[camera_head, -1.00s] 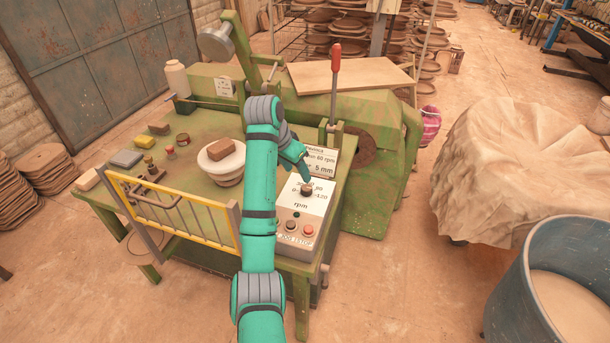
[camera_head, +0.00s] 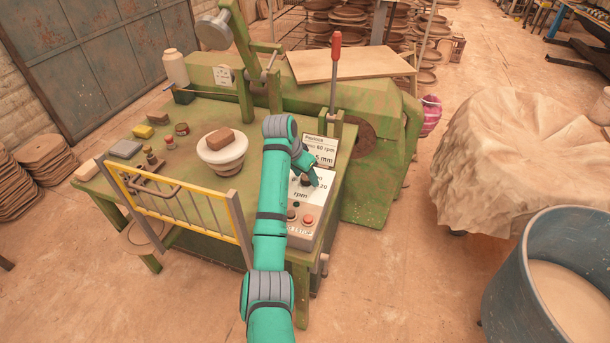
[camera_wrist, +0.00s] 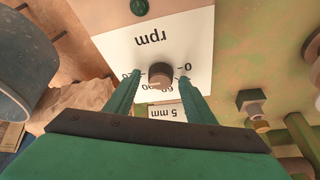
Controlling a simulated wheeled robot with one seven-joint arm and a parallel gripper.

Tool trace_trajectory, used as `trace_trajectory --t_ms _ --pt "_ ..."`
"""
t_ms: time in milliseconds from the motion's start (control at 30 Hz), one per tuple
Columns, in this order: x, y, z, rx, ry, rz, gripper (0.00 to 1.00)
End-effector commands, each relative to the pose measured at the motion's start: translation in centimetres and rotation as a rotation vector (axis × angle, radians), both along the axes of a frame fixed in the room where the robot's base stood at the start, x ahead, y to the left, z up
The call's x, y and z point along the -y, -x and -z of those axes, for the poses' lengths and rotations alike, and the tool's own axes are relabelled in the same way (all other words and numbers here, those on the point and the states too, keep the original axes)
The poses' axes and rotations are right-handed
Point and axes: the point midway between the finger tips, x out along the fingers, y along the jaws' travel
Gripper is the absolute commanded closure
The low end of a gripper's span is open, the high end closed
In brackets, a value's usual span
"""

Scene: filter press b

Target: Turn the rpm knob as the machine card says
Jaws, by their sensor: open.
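The rpm knob (camera_wrist: 161,74) is a small dark round knob with a tan face on a white dial plate (camera_wrist: 185,30) in the wrist view. The dial plate reads "rpm" and carries numbers partly hidden by my fingers. My gripper (camera_wrist: 160,85) is open, with one finger on each side of the knob; I cannot tell whether they touch it. In the head view my gripper (camera_head: 307,180) is over the control box and covers most of the knob. The machine card (camera_head: 320,148) stands behind the dial, partly hidden by my arm; "60 rpm" and "5 mm" are legible.
A green and a red button (camera_head: 307,219) sit at the front of the control box. A red-handled lever (camera_head: 335,60) rises behind the card. A yellow guard (camera_head: 180,205) and a bowl with a brick (camera_head: 221,155) are left of my arm.

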Motion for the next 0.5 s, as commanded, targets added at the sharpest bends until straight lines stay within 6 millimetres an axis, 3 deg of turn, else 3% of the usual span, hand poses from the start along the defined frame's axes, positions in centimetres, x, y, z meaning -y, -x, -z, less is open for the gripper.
trace_trajectory --t_ms 167,333,500 --pt "0.01 0.00 -0.01 0.000 0.000 0.000 0.51" --pt "0.02 0.01 -0.04 0.000 0.000 0.001 0.91" --pt "0.04 0.02 -0.05 0.000 0.000 -0.001 0.91"
